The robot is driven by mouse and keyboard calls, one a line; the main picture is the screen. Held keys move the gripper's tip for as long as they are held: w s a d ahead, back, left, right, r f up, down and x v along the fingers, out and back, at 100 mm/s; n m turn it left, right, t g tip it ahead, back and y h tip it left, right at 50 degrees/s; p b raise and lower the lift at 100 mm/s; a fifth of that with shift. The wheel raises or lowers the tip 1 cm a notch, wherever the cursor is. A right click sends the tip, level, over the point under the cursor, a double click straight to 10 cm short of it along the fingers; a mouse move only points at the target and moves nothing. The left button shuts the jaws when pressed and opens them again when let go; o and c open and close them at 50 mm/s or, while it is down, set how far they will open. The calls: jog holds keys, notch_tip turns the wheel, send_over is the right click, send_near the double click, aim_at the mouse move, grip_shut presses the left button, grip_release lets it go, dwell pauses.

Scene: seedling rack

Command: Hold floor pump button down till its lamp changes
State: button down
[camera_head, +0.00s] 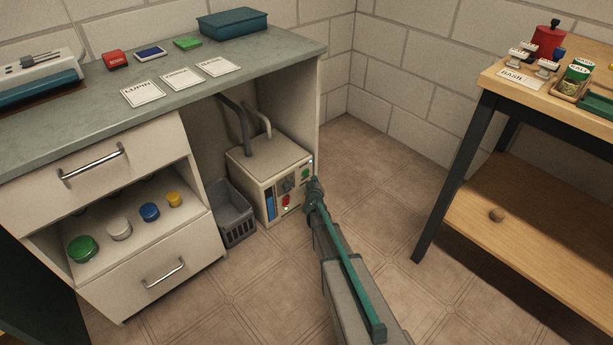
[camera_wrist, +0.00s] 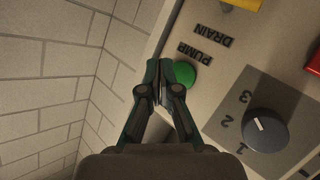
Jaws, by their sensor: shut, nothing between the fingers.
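The pump (camera_head: 254,168) is a cream box on the floor under the bench. Its front has a green button (camera_head: 306,173), a grey dial and a red control. In the wrist view, the round green button (camera_wrist: 184,75) sits beside the word PUMP. My gripper (camera_head: 313,182) is at the panel's right side. Its closed fingertips (camera_wrist: 160,88) are just left of the green button, overlapping its edge in the picture; I cannot tell whether they touch it. The fingers are shut and empty. I cannot make out a lamp for certain in either view.
The dial (camera_wrist: 266,130) with numbers and a red control (camera_wrist: 315,62) lie right of the button. A grey basket (camera_head: 232,212) stands left of the pump. The bench side panel (camera_head: 302,100) rises behind it. A wooden table (camera_head: 530,215) stands right, with open floor between.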

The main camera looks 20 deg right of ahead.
jog(key=shift+s+d+b, duration=0.3)
jog(key=shift+s+b, duration=0.2)
jog(key=shift+s, duration=0.3)
jog(key=shift+s+d+b, duration=0.25)
jog(key=shift+s+b, duration=0.2)
jog(key=shift+s, duration=0.3)
